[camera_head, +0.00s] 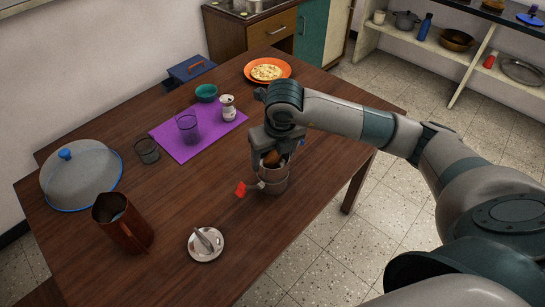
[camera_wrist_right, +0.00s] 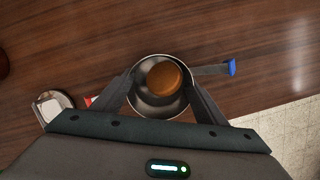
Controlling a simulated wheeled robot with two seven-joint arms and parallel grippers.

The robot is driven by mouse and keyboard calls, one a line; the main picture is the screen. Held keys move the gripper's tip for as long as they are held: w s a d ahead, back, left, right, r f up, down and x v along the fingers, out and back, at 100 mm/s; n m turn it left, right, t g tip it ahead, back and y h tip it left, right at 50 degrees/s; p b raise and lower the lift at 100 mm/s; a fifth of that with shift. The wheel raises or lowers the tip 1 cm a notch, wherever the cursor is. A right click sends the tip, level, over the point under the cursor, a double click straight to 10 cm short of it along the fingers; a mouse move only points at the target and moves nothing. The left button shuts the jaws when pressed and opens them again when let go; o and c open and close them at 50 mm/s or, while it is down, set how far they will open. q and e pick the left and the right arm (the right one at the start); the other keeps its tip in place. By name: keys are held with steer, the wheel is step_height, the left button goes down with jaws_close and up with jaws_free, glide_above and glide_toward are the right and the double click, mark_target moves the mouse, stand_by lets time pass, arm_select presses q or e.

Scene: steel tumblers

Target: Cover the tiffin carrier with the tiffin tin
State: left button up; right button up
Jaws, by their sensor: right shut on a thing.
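My right gripper (camera_head: 272,158) points down with its fingers on either side of a steel tiffin tin (camera_wrist_right: 138,104) and is shut on it. In the wrist view the tin is round and open-topped, with a brown rounded thing (camera_wrist_right: 164,79) inside its rim and a blue-tipped handle (camera_wrist_right: 232,67) sticking out right. Directly below in the head view is the steel tiffin carrier (camera_head: 273,186), upright on the table, with a red-tipped handle (camera_head: 241,189) to the left. The gripper partly hides the tin; I cannot tell whether tin and carrier touch. My left gripper is not in view.
A purple mat (camera_head: 178,146) holds a glass and a white can. An orange plate (camera_head: 268,79) lies behind.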

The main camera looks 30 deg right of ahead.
steer(key=shift+s+d+f+b, duration=0.1)
steer(key=shift+s+f+b, duration=0.1)
steer(key=shift+f+b, duration=0.4)
steer(key=o, duration=1.3)
steer(key=shift+s, duration=0.1)
steer(key=shift+f, duration=0.1)
steer(key=shift+d, duration=0.15)
